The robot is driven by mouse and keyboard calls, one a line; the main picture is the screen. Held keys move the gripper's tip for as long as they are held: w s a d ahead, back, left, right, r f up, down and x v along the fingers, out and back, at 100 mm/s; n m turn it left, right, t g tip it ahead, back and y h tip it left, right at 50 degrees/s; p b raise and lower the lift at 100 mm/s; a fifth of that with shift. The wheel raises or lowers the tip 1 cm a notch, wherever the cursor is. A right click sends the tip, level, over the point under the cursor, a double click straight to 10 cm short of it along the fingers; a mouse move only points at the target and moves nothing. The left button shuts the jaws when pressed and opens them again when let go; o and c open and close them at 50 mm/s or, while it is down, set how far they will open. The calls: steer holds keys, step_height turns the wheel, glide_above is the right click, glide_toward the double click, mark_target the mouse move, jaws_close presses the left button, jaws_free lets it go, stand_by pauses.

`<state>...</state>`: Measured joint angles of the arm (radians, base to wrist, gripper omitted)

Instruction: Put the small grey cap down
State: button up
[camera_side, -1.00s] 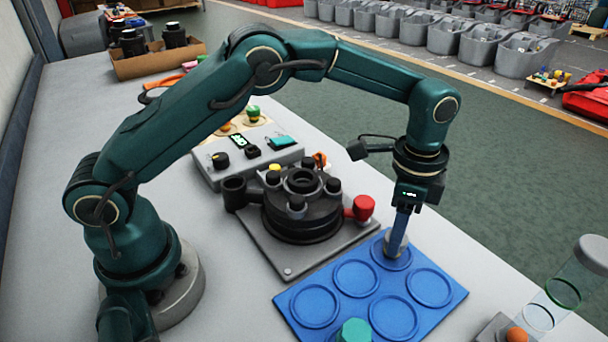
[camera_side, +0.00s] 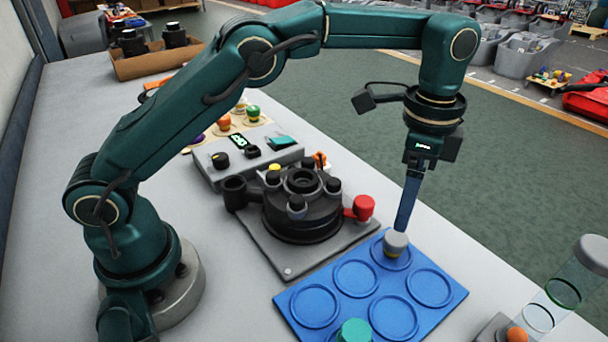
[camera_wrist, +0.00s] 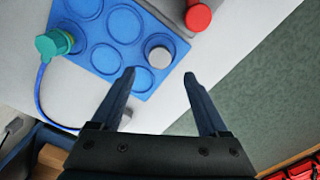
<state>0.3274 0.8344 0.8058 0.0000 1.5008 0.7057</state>
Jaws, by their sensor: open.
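The small grey cap (camera_side: 396,243) sits upright in a ring of the blue tray (camera_side: 330,272), the ring nearest the red knob. In the wrist view the cap (camera_wrist: 159,57) shows from above in its ring, beyond the fingertips. My gripper (camera_side: 402,227) is above and behind the cap in the side view. In the wrist view my gripper (camera_wrist: 158,75) is open, its two fingers apart with nothing between them.
A teal cap (camera_side: 354,331) with a cable stands at the tray's front. A black fixture (camera_side: 302,220) with a red knob (camera_side: 362,207) is behind the tray. Several tray rings are empty.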

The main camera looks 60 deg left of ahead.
steer(key=shift+a+r, duration=0.1)
steer(key=shift+r, duration=0.45)
steer(key=s+a+r+n+t, duration=0.3)
steer(key=s+a+r+n, duration=0.2)
steer(key=s+a+r, duration=0.25)
steer(key=s+a+f+n+t, duration=0.2)
steer(key=s+n, duration=0.4)
steer(key=s, duration=0.5)
steer(key=shift+a+f+n+t, duration=0.35)
steer(key=shift+a+f, duration=0.4)
steer(key=shift+a, duration=0.4)
